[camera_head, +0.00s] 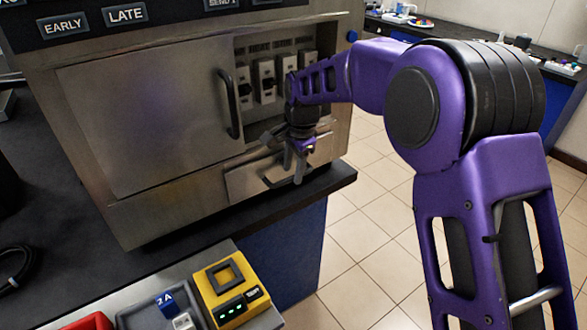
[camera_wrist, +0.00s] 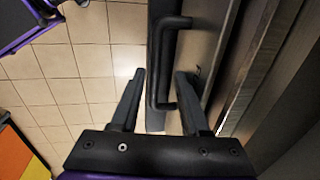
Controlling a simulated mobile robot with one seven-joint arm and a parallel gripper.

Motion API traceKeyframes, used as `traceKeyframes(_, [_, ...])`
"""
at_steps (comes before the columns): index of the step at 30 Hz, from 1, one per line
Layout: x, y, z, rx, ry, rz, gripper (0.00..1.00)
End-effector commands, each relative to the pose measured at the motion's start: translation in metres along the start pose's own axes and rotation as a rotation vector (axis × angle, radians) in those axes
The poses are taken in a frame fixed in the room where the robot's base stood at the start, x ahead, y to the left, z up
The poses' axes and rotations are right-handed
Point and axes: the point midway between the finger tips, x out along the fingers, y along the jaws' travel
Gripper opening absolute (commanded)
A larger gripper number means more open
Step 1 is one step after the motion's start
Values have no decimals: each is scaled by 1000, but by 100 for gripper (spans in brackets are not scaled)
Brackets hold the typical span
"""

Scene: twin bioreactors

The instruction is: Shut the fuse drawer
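The fuse drawer (camera_head: 245,184) is a low metal front at the bottom right of the steel cabinet in the head view. It seems to stand a little out from the cabinet, but how far is hard to tell. Its dark bar handle (camera_wrist: 155,65) shows in the wrist view. My gripper (camera_head: 298,165) is in front of the drawer, pointing down and hiding part of its front and handle. In the wrist view my gripper (camera_wrist: 160,76) is open, with its fingers apart on either side of the handle bar. I cannot tell whether either finger touches it.
A sliding or hinged steel door (camera_head: 150,115) with a dark handle covers the cabinet's left; switches (camera_head: 265,80) show beside it. A yellow device (camera_head: 230,290) and a blue 2A block (camera_head: 166,302) lie in front. Tiled floor (camera_head: 365,240) is open at right.

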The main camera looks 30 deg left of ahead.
Motion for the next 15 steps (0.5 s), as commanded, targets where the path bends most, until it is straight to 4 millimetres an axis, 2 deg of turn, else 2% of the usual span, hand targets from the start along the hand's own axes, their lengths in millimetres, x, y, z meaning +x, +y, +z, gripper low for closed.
traceKeyframes(5, [-3,0,0,0,0,1,47])
traceKeyframes(8, [-14,0,0,0,0,-1,47])
traceKeyframes(15, [-68,0,0,1,1,-2,47])
